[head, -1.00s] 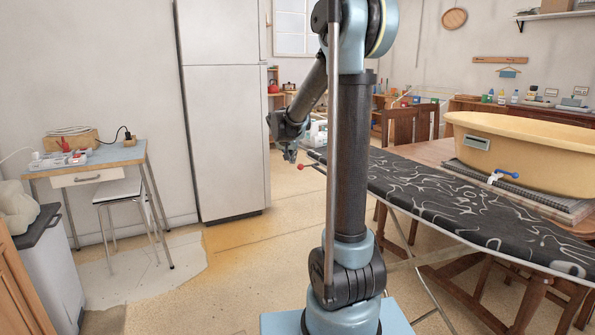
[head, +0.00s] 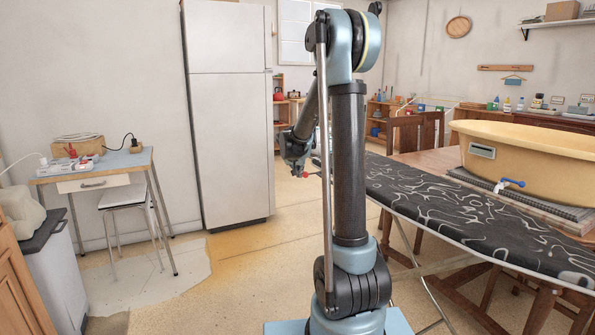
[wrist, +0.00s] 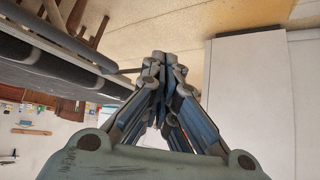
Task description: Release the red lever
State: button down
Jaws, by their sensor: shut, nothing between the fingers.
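The red lever (head: 306,174) is a small red knob on a thin rod at the far end of the ironing board (head: 450,212). In the head view my gripper (head: 300,173) appears right at the red knob and partly overlaps it. I cannot tell whether they touch. In the wrist view my gripper (wrist: 160,62) has its fingers together with nothing between them. The red knob cannot be made out in the wrist view. The ironing board's dark side (wrist: 50,62) runs across the upper left there.
A white fridge (head: 230,130) stands behind and left of my gripper. A small table (head: 110,163) with a stool (head: 127,198) is at the left. A yellow tub (head: 530,160) sits on a wooden table at the right. The floor between fridge and ironing board is clear.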

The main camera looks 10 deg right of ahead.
aim_at(304, 175)
jog(key=w+r+x, duration=0.1)
jog(key=x, duration=0.6)
jog(key=shift+w+d+f, duration=0.15)
jog(key=shift+w+d, duration=0.05)
jog(key=shift+d, duration=0.1)
jog(key=shift+w+d, duration=0.1)
jog(key=shift+d, duration=0.05)
